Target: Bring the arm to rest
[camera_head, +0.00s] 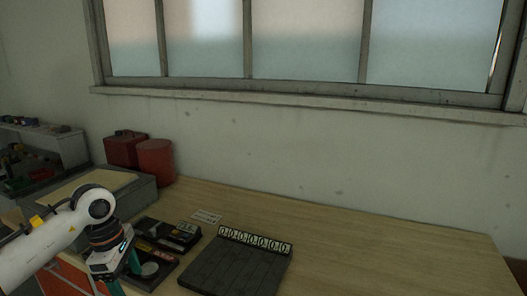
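My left arm comes in from the lower left, with its white links bent at the elbow. My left gripper (124,277) points down over the left part of the wooden table (400,262). Its two teal fingers look apart, with nothing seen between them; the lower one runs close to the bottom edge of the picture. My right arm and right gripper are not in view. No gate valve can be made out in this view.
A dark tray with small items (165,243) lies right beside the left gripper. A dark slatted board with a numbered strip (254,241) lies right of it. Red canisters (155,158) and a grey box (140,190) stand behind. The table's right side is clear.

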